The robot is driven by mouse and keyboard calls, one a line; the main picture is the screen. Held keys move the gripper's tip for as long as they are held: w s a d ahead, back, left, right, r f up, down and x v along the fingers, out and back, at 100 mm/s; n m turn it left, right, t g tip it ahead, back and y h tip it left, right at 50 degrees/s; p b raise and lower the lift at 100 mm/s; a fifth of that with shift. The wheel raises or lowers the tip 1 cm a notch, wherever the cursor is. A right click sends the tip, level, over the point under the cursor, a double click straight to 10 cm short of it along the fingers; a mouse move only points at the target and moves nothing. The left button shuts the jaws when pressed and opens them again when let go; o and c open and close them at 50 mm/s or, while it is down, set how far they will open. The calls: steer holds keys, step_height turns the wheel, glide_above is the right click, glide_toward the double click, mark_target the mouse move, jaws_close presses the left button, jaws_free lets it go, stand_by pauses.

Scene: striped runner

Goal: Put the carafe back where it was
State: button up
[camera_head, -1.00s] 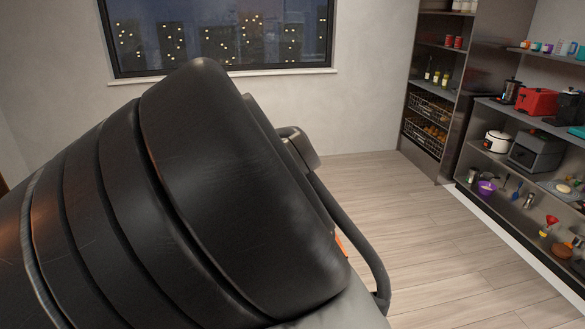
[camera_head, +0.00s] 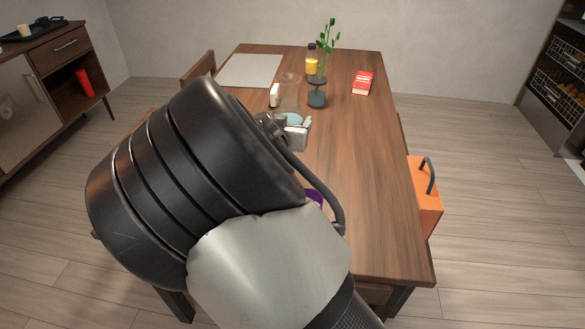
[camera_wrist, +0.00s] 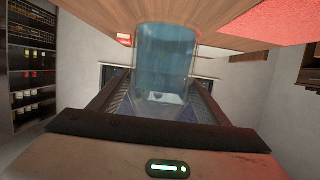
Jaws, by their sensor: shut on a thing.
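In the wrist view, a clear, bluish glass vessel, which looks like the carafe (camera_wrist: 165,55), sits between the two fingers of my gripper (camera_wrist: 163,100). The gripper is shut on it. The wooden table (camera_head: 355,190) fills the top of that view, so the picture seems turned over. I cannot tell whether the vessel touches the table. In the head view my dark wrist and arm hide the gripper's fingers. A clear glass shape (camera_head: 290,92) shows on the far half of the table; I cannot tell if it is the held carafe.
The table's right half is mostly clear.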

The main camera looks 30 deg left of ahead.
step_height(320, 180, down, 10)
steer(key=b, duration=0.3)
steer(key=shift+r, duration=0.15)
steer(key=shift+f, duration=0.2)
steer(key=o, duration=1.8)
steer(key=shift+f, duration=0.1)
steer(key=shift+r, duration=0.2)
steer(key=shift+p+v, duration=1.35)
steer(key=shift+v, duration=4.7)
